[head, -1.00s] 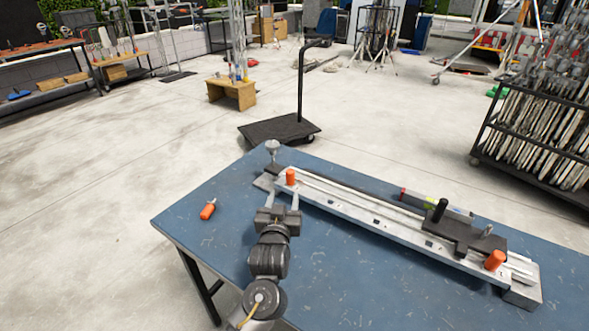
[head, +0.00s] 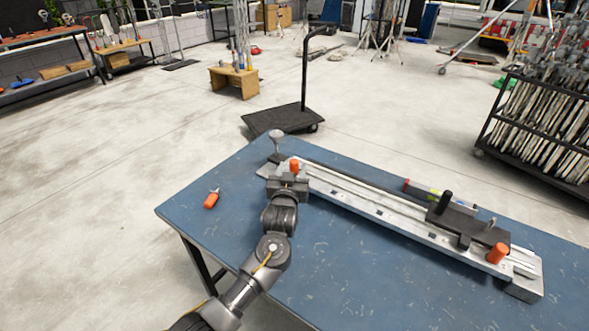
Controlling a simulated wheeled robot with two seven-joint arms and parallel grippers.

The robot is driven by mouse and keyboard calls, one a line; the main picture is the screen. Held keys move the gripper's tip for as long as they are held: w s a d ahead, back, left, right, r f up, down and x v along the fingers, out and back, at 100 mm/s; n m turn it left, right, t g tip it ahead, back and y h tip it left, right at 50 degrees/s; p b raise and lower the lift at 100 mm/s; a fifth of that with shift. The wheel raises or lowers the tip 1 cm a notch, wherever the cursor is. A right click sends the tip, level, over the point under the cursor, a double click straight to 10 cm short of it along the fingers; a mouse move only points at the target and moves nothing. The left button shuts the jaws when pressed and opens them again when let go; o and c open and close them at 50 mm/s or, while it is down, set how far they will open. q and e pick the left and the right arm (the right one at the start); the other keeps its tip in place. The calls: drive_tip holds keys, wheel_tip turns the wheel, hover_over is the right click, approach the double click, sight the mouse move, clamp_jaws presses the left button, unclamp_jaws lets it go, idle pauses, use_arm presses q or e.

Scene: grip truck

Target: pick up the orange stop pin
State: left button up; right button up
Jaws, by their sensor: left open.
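An orange pin (head: 295,166) stands upright at the left end of the silver slider rail (head: 365,208) on the blue table. My left gripper (head: 287,168) is open at this pin, its fingers pointing away from me toward the rail end. The gripper body hides the lower part of the pin, so contact cannot be told. A second orange pin (head: 497,253) stands near the right end of the rail. A third orange piece with a metal tip (head: 211,199) lies loose on the table to the left. My right gripper is not in view.
A black carriage (head: 468,232) with an upright knob sits on the rail's right part. The blue table (head: 350,270) is clear in front. A black cart (head: 280,119) stands beyond the table.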

sight(293, 165)
use_arm(q)
drive_tip(key=shift+w+d, duration=0.15)
drive_tip(key=shift+w, duration=0.8)
drive_tip(key=shift+w+d, duration=0.15)
drive_tip(key=shift+w, duration=0.8)
clamp_jaws()
